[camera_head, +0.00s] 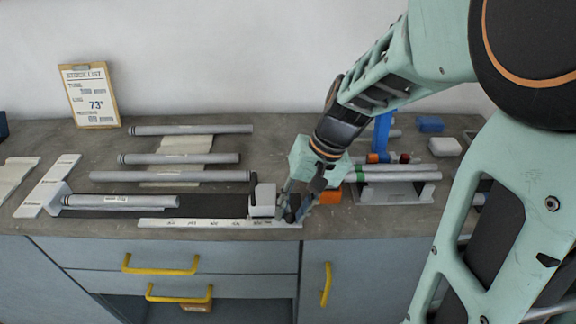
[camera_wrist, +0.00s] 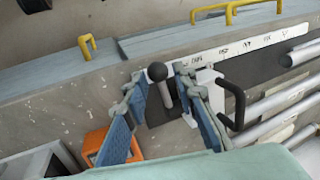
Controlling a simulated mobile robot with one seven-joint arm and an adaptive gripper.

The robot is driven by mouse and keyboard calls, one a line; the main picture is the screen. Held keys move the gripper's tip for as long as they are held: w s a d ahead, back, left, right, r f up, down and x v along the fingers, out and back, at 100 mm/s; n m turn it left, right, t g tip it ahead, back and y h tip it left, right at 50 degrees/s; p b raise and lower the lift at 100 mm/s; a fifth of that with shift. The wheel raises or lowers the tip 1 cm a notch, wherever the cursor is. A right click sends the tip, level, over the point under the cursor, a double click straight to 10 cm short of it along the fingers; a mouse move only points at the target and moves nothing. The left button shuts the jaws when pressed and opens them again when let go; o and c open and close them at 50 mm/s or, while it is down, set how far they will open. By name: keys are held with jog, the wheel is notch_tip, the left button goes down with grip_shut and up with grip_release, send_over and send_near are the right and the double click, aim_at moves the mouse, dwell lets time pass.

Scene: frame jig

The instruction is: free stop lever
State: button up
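The stop lever (camera_wrist: 165,92) is a short grey rod with a black ball knob (camera_wrist: 157,71). It stands at the right end of the measuring jig, by the white stop block (camera_head: 263,201). My gripper (camera_wrist: 160,80) is open, with its two blue-padded fingers on either side of the lever. In the wrist view, a gap shows between the lever and each finger. In the head view my gripper (camera_head: 293,208) hides most of the lever. A black curved handle (camera_wrist: 236,102) on the stop block is just right of my fingers in the wrist view.
A white scale strip (camera_head: 205,222) runs along the counter's front edge. A grey tube (camera_head: 120,201) lies in the jig at left, with several tubes behind. An orange block (camera_head: 330,196) sits right of my gripper. Yellow drawer handles (camera_head: 160,266) project below the counter.

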grip_shut()
